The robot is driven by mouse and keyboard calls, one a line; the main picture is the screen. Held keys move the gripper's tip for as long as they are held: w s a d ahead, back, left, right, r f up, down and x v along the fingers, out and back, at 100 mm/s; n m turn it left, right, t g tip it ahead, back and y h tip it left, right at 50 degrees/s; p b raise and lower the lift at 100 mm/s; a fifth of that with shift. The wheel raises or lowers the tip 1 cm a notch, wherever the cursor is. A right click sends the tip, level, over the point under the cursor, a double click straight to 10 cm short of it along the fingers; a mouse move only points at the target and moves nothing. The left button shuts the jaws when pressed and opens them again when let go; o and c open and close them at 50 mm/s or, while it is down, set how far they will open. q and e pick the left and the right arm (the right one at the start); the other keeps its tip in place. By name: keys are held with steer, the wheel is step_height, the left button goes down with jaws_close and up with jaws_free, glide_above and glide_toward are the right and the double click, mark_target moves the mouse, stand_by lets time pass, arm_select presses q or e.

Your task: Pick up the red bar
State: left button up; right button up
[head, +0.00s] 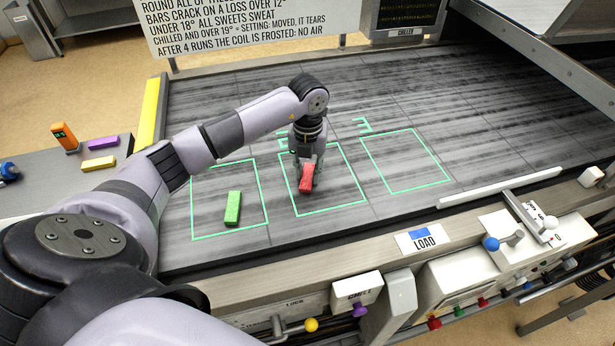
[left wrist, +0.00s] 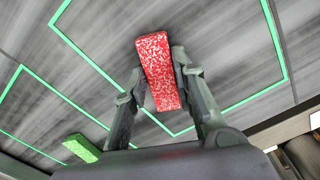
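The red bar (head: 305,181) is in the middle green-outlined square on the dark belt. My left gripper (head: 306,166) reaches down over it from above. In the left wrist view the speckled red bar (left wrist: 160,70) lies between the two fingertips (left wrist: 160,72) of my left gripper, which appear closed against its long sides. Its far end sticks out past the fingertips. I cannot tell whether the bar rests on the belt or is slightly clear of it. My right gripper is not in view.
A green bar (head: 233,208) lies in the left square; the right square (head: 405,162) is empty. A hanging sign (head: 240,25) stands behind. Knobs and a control panel (head: 465,280) line the front edge.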

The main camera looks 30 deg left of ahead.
arm_select(q)
jaws_close()
steer(key=shift+r, duration=0.1)
